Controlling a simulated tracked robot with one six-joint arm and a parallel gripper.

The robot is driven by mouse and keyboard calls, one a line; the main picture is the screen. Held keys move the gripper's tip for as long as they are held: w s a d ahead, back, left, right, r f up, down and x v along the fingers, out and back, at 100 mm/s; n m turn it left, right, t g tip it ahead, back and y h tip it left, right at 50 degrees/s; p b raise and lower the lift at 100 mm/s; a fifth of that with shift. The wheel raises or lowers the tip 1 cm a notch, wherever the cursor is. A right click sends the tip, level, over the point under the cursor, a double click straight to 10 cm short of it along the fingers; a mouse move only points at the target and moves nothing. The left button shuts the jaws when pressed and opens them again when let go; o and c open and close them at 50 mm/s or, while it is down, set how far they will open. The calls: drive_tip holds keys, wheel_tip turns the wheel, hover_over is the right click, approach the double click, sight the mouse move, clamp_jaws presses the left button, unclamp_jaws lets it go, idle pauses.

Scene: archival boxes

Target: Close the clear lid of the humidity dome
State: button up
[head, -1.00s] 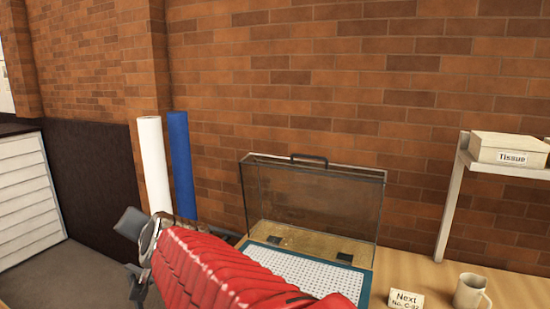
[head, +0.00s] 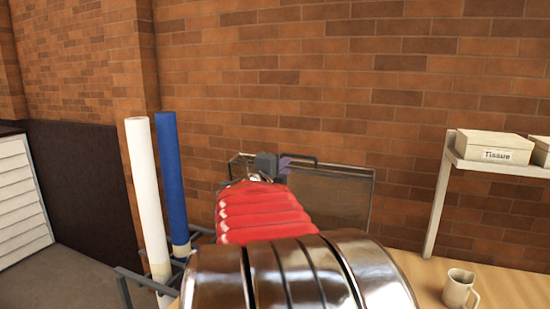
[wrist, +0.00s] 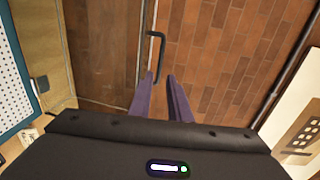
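The clear lid (head: 335,200) of the humidity dome stands upright, open, before the brick wall. Its dark handle (head: 300,160) is on the top edge; the handle also shows in the wrist view (wrist: 162,50). My gripper (head: 277,168) is at the lid's top edge, just left of the handle in the head view. In the wrist view my gripper (wrist: 161,77) has its two purple fingers apart, tips close to one end of the handle; whether they touch cannot be told. The dome's blue-rimmed perforated base (wrist: 17,85) lies at left there. My arm hides the base in the head view.
A white roll (head: 145,190) and a blue roll (head: 172,175) stand left of the lid. A mug (head: 460,288) is on the table at right, below a shelf (head: 490,166) with a Tissue box (head: 493,146). The brick wall is close behind the lid.

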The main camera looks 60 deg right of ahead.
sight(297, 157)
drive_tip(key=shift+d, duration=0.15)
drive_tip(key=shift+w+d+f, duration=0.15)
drive_tip(key=shift+w+d, duration=0.2)
drive_tip(key=shift+d, duration=1.85)
drive_tip(key=shift+w+d+f, duration=0.1)
drive_tip(key=shift+w+d, duration=0.3)
drive_tip(key=shift+d, duration=1.85)
drive_tip(key=shift+w+d+f, duration=0.15)
drive_tip(key=shift+w+d, duration=0.2)
drive_tip(key=shift+d, duration=1.85)
drive_tip(key=shift+c, duration=0.4)
clamp_jaws()
